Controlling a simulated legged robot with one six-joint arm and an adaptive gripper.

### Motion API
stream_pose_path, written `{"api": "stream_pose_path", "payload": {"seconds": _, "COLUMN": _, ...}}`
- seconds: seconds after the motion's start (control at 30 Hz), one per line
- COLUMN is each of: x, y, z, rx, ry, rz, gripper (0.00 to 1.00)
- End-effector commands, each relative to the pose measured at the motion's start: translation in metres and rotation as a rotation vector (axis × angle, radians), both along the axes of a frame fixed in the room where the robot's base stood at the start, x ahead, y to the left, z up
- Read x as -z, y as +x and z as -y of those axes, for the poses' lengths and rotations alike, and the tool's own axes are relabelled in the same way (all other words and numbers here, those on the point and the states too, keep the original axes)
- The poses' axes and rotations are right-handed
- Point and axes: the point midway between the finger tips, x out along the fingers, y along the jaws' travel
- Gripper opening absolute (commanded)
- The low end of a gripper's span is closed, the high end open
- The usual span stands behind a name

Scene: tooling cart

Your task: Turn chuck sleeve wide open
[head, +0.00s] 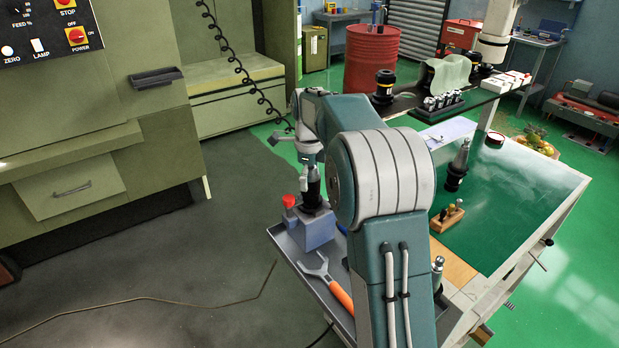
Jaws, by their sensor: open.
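A dark chuck (313,194) stands upright in a grey-blue block (318,234) on the side tray of the cart. My gripper (310,172) points down over the chuck's top and is open. Its fingers are small in this view and overlap the upper part of the chuck, where the sleeve seems to be. I cannot tell whether they touch it. The block's right side is close to my large arm joint, which hides part of the tray behind it.
The tray (292,254) also holds a spanner with an orange handle (341,296) and a red-knobbed part (289,202) beside the block. The green-topped cart (520,200) carries another tool holder (457,170) and a wooden block (447,218).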

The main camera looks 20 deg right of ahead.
Motion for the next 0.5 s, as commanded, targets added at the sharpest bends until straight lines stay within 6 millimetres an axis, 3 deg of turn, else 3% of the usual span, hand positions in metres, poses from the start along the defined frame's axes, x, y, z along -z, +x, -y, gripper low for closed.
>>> {"api": "stream_pose_path", "payload": {"seconds": 0.03, "x": -0.0001, "y": 0.0000, "z": 0.0003, "rx": 0.000, "ry": 0.000, "rz": 0.000, "gripper": 1.00}}
{"api": "stream_pose_path", "payload": {"seconds": 0.07, "x": -0.0001, "y": 0.0000, "z": 0.0003, "rx": 0.000, "ry": 0.000, "rz": 0.000, "gripper": 0.91}}
{"api": "stream_pose_path", "payload": {"seconds": 0.2, "x": -0.0001, "y": 0.0000, "z": 0.0005, "rx": 0.000, "ry": 0.000, "rz": 0.000, "gripper": 0.29}}
{"api": "stream_pose_path", "payload": {"seconds": 0.23, "x": 0.0000, "y": -0.0001, "z": 0.0006, "rx": 0.000, "ry": 0.001, "rz": -0.001, "gripper": 0.22}}
{"api": "stream_pose_path", "payload": {"seconds": 0.5, "x": 0.0010, "y": -0.0004, "z": 0.0010, "rx": -0.005, "ry": -0.001, "rz": -0.003, "gripper": 0.22}}
